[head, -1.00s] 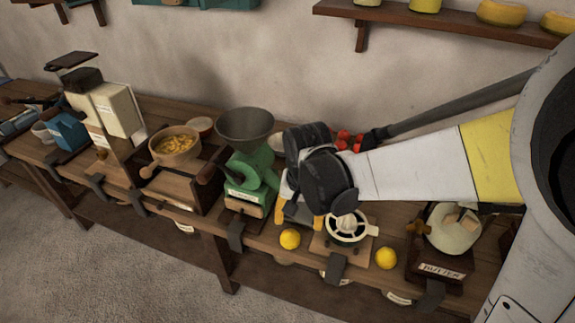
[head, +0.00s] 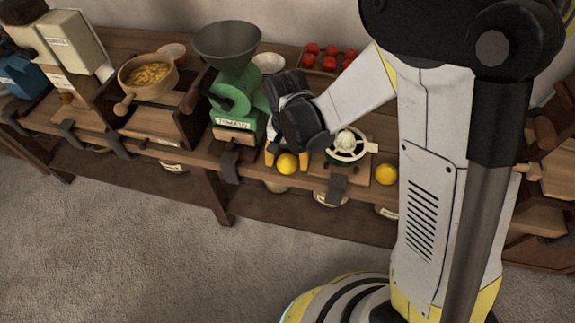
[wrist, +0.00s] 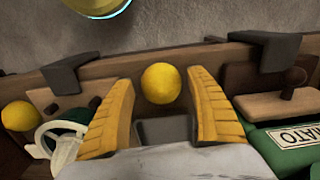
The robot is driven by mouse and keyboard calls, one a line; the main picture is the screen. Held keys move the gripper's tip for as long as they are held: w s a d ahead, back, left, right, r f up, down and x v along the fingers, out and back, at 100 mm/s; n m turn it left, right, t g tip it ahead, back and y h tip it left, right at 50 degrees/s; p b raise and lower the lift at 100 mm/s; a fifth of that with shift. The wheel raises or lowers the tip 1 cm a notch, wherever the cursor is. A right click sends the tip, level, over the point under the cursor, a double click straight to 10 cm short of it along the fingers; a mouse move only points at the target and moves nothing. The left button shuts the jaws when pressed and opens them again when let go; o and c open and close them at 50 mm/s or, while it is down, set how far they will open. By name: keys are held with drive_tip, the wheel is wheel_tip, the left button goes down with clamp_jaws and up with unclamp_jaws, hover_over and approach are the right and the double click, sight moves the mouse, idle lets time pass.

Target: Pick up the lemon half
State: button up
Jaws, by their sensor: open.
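Two round yellow lemon pieces show at the bench's front edge. One lemon (head: 287,163) sits between the green mill and the white juicer. It also shows in the wrist view (wrist: 161,83), between the yellow fingers of my open gripper (wrist: 160,92); I cannot tell whether they touch it. The other lemon (head: 386,174) lies right of the juicer, and at the left edge of the wrist view (wrist: 20,116). From these angles both look like rounded domes, and no cut face shows. In the head view, my dark wrist hides part of the gripper.
The white juicer (head: 348,147) stands close to the right of the nearer lemon. The green mill (head: 240,100) with its dark hopper stands close to the left. Dark clamps, such as one (head: 336,188), hang over the bench edge. Bare floor (head: 130,240) lies in front.

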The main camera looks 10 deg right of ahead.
drive_tip(key=shift+f, duration=0.75)
drive_tip(key=shift+r, duration=0.1)
drive_tip(key=c, duration=1)
